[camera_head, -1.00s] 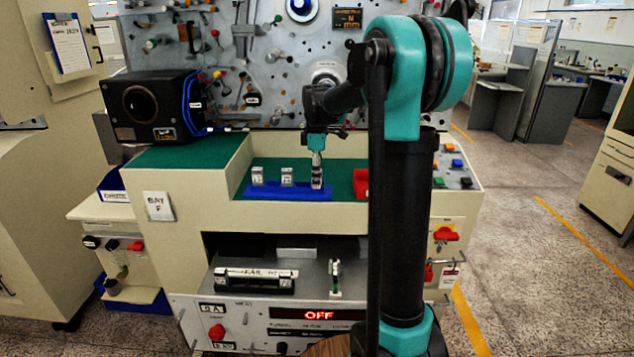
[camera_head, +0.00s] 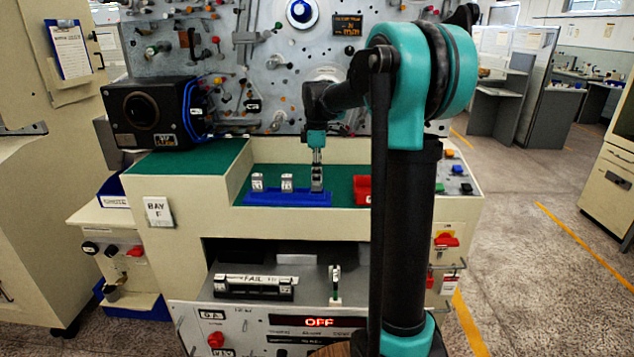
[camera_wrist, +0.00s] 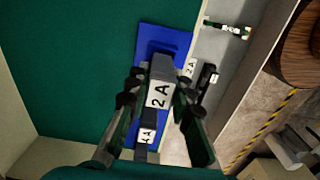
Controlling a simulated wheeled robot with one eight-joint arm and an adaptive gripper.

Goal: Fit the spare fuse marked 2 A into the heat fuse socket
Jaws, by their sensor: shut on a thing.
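The fuse marked 2 A (camera_wrist: 160,92) is a grey block with a white label, between the fingers of my gripper (camera_wrist: 158,108) in the wrist view. My gripper (camera_head: 317,168) is shut on it, pointing down at the right end of the blue rack (camera_head: 270,199). I cannot tell whether the fuse's foot is clear of the rack. Two other pale fuses (camera_head: 257,182) (camera_head: 287,183) stand upright in the rack to the left. I cannot make out a label reading heat; a black holder (camera_head: 253,287) with a white strip lies on the lower grey deck.
A red block (camera_head: 362,188) sits right of the rack on the green surface. A small green and white upright part (camera_head: 335,286) stands on the lower deck. A display (camera_head: 318,321) below reads OFF. A black box (camera_head: 150,112) stands at the left.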

